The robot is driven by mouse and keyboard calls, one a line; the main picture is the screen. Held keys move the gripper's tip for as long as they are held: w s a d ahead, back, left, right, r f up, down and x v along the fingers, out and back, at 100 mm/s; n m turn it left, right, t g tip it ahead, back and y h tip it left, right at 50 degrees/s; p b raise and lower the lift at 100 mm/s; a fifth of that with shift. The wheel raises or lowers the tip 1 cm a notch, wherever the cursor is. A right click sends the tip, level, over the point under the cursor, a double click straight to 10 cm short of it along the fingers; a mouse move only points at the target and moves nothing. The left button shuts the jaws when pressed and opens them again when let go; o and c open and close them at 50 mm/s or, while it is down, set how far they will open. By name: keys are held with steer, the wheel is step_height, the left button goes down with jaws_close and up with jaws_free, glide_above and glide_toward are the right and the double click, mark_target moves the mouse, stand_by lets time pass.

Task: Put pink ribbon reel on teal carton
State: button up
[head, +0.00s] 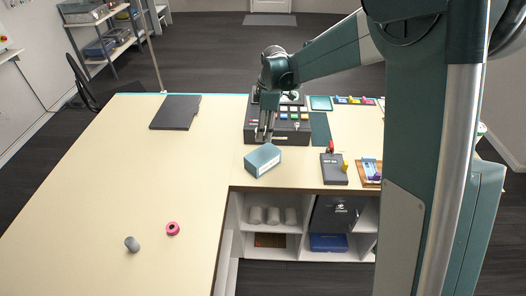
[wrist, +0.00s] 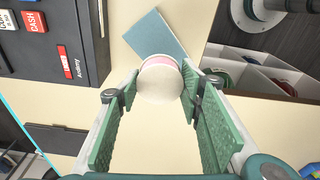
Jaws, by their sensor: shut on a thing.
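My gripper (head: 264,137) is over the table, just behind the teal carton. In the wrist view my gripper (wrist: 160,88) is shut on a round piece with a cream face and a pale pink band, which looks like the pink ribbon reel (wrist: 159,84). The reel cannot be made out in the head view. The teal carton (head: 262,160) lies near the table's inner front edge. In the wrist view the teal carton (wrist: 158,30) shows beyond the reel and is partly hidden by it.
A black till (head: 291,138) stands right beside and behind my gripper. A bright pink ring-like roll (head: 173,228) and a grey cylinder (head: 132,244) are at the front left. A dark box (head: 334,168) is right of the carton. The left table area is mostly clear.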

glide_above(262, 154)
steer(key=shift+w+d+f, duration=0.1)
steer(key=shift+d+f, duration=0.05)
steer(key=shift+f, duration=1.25)
steer(key=shift+w+d+f, duration=0.1)
steer(key=shift+f, duration=1.3)
steer(key=shift+f, duration=1.9)
steer(key=shift+f, duration=0.2)
steer(key=o, duration=0.9)
steer(key=shift+r, duration=0.25)
steer(key=r, duration=0.4)
steer(key=d+r, duration=0.1)
steer(key=r, duration=0.7)
steer(key=shift+d, duration=0.2)
